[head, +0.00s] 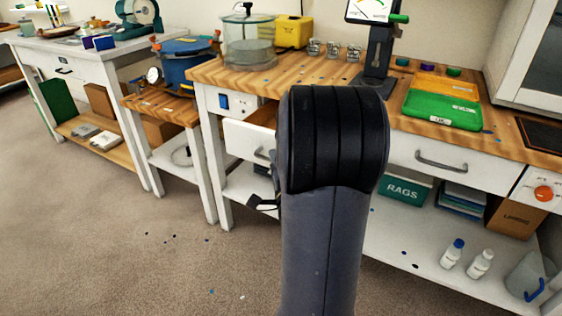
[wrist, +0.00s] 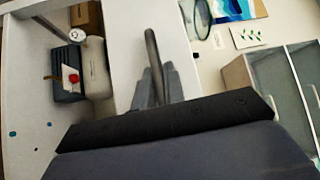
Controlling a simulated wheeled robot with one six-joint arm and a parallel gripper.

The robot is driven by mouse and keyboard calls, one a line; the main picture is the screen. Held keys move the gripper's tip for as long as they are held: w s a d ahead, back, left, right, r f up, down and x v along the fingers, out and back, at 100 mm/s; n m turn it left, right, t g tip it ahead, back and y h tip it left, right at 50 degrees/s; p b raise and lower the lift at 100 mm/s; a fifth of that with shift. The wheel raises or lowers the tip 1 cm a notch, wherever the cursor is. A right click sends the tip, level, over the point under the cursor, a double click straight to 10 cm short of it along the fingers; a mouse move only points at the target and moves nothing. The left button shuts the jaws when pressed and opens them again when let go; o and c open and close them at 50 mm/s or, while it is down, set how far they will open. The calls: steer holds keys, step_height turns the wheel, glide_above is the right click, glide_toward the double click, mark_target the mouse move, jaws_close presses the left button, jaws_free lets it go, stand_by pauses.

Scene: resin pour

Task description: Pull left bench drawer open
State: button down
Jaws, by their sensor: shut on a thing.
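The left bench drawer (head: 247,139) is partly open in the head view, its white front standing out from the bench, with some of the inside showing above it. Its grey bar handle (head: 262,155) is partly hidden behind my arm. In the wrist view the white drawer front (wrist: 128,62) fills the upper middle, and the curved handle (wrist: 151,45) runs down between my fingers. My gripper (wrist: 152,85) is shut on the handle. My arm hides the gripper in the head view.
The wooden bench top (head: 305,95) carries a glass chamber (head: 249,45) and a green tray (head: 441,110). The right drawer (head: 440,152) is shut. A narrow side table (head: 160,107) with a blue pot (head: 187,62) stands left.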

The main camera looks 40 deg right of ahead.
steer(key=s+a+b, duration=0.1)
steer(key=s+a, duration=0.2)
steer(key=a, duration=0.4)
steer(key=shift+a+b, duration=0.15)
steer(key=shift+b, duration=0.15)
steer(key=c, duration=1.5)
jaws_free()
steer(key=shift+f, duration=0.1)
